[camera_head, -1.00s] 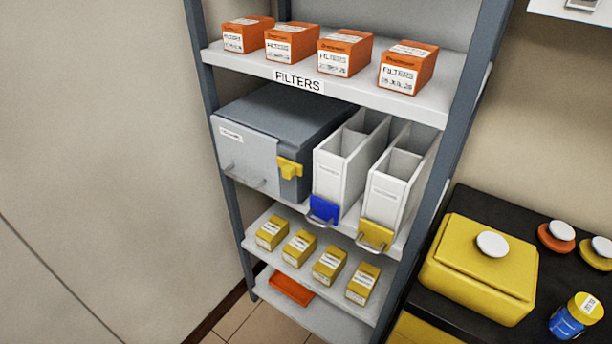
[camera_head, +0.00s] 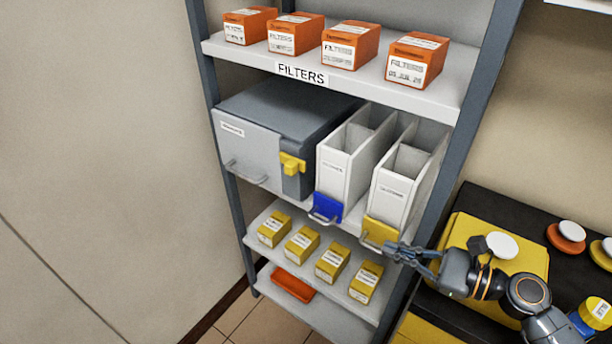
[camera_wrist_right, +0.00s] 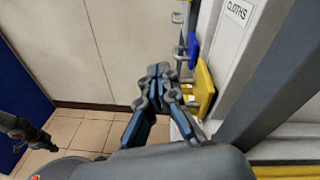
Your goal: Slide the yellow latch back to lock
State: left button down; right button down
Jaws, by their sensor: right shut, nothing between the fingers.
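The yellow latch (camera_head: 292,164) sits on the right side of the front of a grey box (camera_head: 247,150) on the middle shelf. My right gripper (camera_head: 388,249) is shut and empty, in front of the shelf's right side. It is close to the yellow-tabbed handle (camera_head: 380,232) of the right white holder; I cannot tell whether they touch. In the right wrist view the shut fingers (camera_wrist_right: 160,72) point towards the blue tab (camera_wrist_right: 192,50), beside the yellow tab (camera_wrist_right: 204,88). The latch is well to the left of the gripper. My left gripper is not seen in the head view.
Two white holders (camera_head: 345,165) stand between the latch and my right arm. Orange filter boxes (camera_head: 347,46) are above, yellow boxes (camera_head: 333,262) below. The space left of the shelf is clear.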

notch_tip(320, 180, up, 5)
jog(key=w+d+m+t, duration=0.1)
jog(key=w+d+m, duration=0.1)
jog(key=m, duration=0.2)
jog(key=shift+w+d+t+y, duration=0.2)
jog(key=shift+d+t+y, duration=0.05)
jog(key=shift+t+y, duration=0.05)
jog(key=shift+a, duration=0.1)
jog(key=p, duration=0.6)
send_near(295, 171)
jog(key=x, duration=0.6)
jog(key=shift+a+r, duration=0.1)
jog(key=shift+w+a, duration=0.3)
jog(key=shift+a, duration=0.1)
